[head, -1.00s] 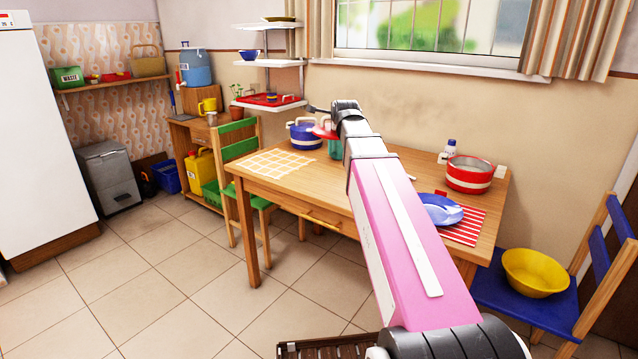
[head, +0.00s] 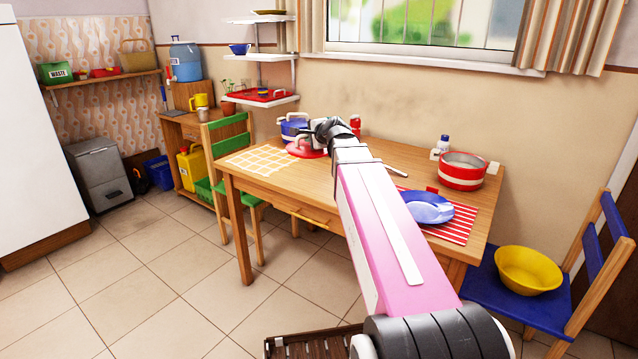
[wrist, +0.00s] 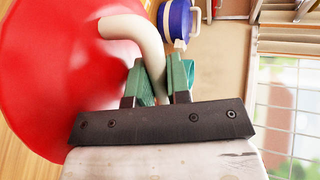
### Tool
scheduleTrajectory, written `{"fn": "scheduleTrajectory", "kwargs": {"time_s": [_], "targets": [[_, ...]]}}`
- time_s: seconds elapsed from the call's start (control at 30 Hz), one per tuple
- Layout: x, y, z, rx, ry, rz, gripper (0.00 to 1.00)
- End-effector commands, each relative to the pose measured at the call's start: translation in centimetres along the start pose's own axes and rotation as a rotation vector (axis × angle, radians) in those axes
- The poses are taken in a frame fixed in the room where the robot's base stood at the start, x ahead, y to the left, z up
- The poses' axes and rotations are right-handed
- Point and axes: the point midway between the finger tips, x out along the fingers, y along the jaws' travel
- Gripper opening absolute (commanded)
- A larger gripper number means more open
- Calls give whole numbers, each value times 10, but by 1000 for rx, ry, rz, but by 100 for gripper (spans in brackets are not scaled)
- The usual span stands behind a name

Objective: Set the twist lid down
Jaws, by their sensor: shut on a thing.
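The twist lid is a red disc with a cream curved handle; in the head view the lid (head: 306,151) is low over the table's far left part, beside the blue pot. In the wrist view the lid (wrist: 45,80) fills the left side. My gripper (wrist: 158,70) has its green fingers shut on the lid's handle. In the head view my gripper (head: 308,141) is partly hidden by my wrist. I cannot tell whether the lid touches the table (head: 262,184).
A blue pot (head: 294,127) stands just behind the lid; it also shows in the wrist view (wrist: 179,22). A checked cloth (head: 262,160) lies to the left. A red bottle (head: 355,124), a red pot (head: 461,173) and a blue plate (head: 427,208) are to the right.

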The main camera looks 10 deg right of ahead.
Motion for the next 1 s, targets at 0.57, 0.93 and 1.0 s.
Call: {"fn": "scheduleTrajectory", "kwargs": {"time_s": [0.57,0.93,1.0], "targets": [[-37,38,68,-191,-506,16,0],[1,62,6,-192,-511,18,0],[9,66,-7,-193,-511,17,0]]}}
